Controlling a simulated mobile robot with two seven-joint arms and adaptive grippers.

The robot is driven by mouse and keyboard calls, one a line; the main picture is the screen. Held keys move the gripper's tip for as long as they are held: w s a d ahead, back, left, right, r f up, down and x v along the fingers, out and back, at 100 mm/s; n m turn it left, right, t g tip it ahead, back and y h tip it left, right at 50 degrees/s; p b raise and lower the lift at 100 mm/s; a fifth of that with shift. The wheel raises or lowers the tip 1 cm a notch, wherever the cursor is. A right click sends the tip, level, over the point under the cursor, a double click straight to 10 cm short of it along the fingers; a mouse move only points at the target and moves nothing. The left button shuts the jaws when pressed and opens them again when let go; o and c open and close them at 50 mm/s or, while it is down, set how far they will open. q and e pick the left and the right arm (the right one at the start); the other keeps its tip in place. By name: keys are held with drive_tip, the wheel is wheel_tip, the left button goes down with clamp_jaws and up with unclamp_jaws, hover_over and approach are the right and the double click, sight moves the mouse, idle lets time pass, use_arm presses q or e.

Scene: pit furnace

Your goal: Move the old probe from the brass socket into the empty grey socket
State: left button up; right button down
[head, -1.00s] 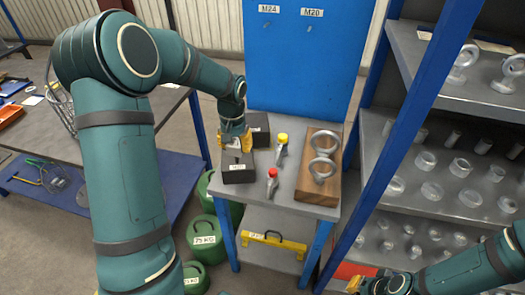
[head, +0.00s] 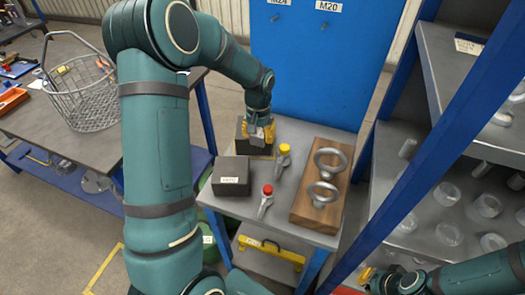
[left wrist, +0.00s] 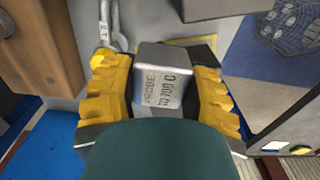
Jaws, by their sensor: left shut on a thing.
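My left gripper (head: 258,131) is shut on a grey block-shaped probe, with its yellow fingers on either side. In the left wrist view the probe (left wrist: 160,85) shows lettering that includes "PROBE" and seems to include "OLD". A brass-coloured edge (head: 262,156) lies on the small table below the gripper; it also shows beyond the probe in the left wrist view (left wrist: 204,41). I cannot tell whether the probe is seated or lifted. A dark grey block (head: 231,171) with a white label stands in front and to the left. My right gripper (head: 368,276) is low at the right, its fingers unclear.
A wooden block (head: 304,215) with two ring bolts lies farther right. A blue panel (head: 320,70) rises behind. A wire basket (head: 82,100) is on the left bench.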

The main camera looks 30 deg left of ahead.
sight(259, 152)
use_arm(q)
wheel_tip(259, 152, down, 6)
drive_tip(key=shift+f+b, duration=0.1)
drive_tip(key=shift+b, duration=0.2)
drive_tip(key=shift+f, duration=0.35)
drive_tip(key=o, duration=1.2)
drive_tip(key=shift+f, duration=0.1)
drive_tip(key=shift+o, duration=0.2)
